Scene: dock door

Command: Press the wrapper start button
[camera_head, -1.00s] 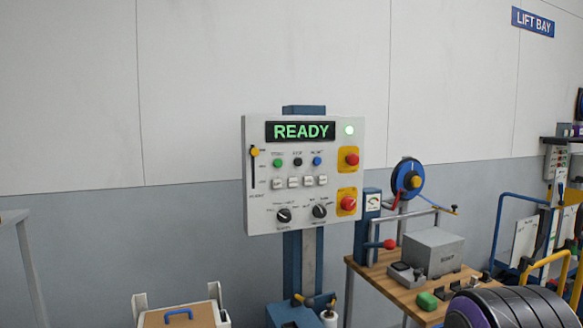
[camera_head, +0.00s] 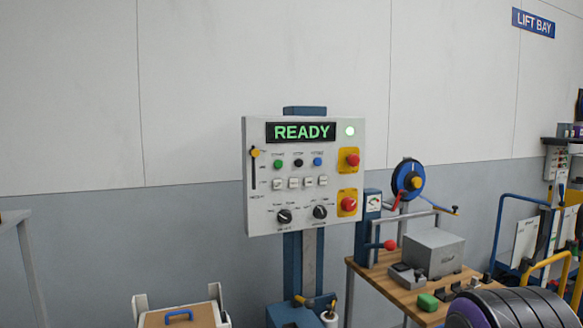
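The wrapper control panel (camera_head: 263,215) is a white upright box on a blue post in the middle of the head view. Its screen (camera_head: 300,132) reads READY in green, and a pale green lamp (camera_head: 350,131) glows beside it. A row of small buttons sits below: a green button (camera_head: 278,164), a black button (camera_head: 298,163) and a blue button (camera_head: 318,161). Their labels are too small to read surely. Two red knobs on yellow plates, an upper one (camera_head: 352,160) and a lower one (camera_head: 349,204), are at the right. My gripper is not in view.
A wooden workbench (camera_head: 378,283) with a grey box (camera_head: 434,252) and a blue reel (camera_head: 408,179) stands right of the panel. A dark ribbed roll (camera_head: 510,308) is at lower right. A crate with a brown box (camera_head: 180,318) is at lower left. Wall space left of the panel is clear.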

